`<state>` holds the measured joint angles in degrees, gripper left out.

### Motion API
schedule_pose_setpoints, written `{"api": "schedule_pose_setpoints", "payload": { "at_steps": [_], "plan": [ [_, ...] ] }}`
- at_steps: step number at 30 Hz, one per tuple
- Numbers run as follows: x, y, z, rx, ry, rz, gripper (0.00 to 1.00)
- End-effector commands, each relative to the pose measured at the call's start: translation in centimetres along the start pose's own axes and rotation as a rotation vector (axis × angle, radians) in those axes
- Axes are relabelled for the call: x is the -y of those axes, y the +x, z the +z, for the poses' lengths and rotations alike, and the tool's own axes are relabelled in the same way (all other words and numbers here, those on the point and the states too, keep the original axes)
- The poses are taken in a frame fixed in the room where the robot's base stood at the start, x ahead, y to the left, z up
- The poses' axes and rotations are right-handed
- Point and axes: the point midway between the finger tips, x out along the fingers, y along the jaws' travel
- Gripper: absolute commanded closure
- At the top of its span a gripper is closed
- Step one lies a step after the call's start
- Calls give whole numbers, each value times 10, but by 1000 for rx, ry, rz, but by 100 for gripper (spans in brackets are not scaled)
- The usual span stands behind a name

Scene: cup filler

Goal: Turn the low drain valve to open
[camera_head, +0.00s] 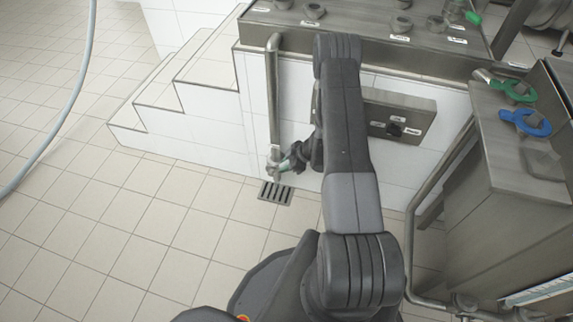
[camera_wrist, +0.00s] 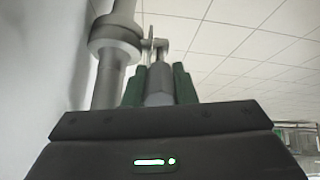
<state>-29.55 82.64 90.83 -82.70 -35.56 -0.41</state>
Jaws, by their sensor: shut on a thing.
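The low drain valve (camera_head: 274,157) sits at the bottom end of a vertical metal pipe (camera_head: 273,95) on the white tiled wall, just above the floor. My gripper (camera_head: 287,164) reaches the valve from the right. In the wrist view, the valve body (camera_wrist: 113,40) is a thick metal collar on the pipe. My gripper's green fingers (camera_wrist: 160,85) are shut on the valve's lever (camera_wrist: 154,45), with a grey part between them. The fingers hide most of the lever, so I cannot tell its exact angle.
A floor drain grate (camera_head: 276,193) lies below the valve. White steps (camera_head: 170,85) stand to the left. A small metal panel (camera_head: 400,115) is on the wall to the right. A steel cabinet (camera_head: 500,185) with green and blue handles is further right.

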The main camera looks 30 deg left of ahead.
Motion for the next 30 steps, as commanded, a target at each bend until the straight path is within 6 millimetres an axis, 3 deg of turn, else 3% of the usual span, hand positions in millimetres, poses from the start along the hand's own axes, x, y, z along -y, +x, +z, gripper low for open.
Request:
{"api": "schedule_pose_setpoints", "payload": {
  "at_steps": [5, 6, 9, 20, 23, 28, 30],
  "plan": [
    [0, 0, 0, -1, 0, -1, 100],
    [0, 0, 0, -1, 0, -1, 74],
    [0, 0, 0, -1, 0, 0, 54],
    [0, -5, 0, -2, 0, 1, 54],
    [-2, -17, -1, -2, 2, 3, 54],
    [-2, -55, -2, -2, 2, 4, 54],
    [2, -62, 12, -1, 6, 1, 54]
  ]
}}
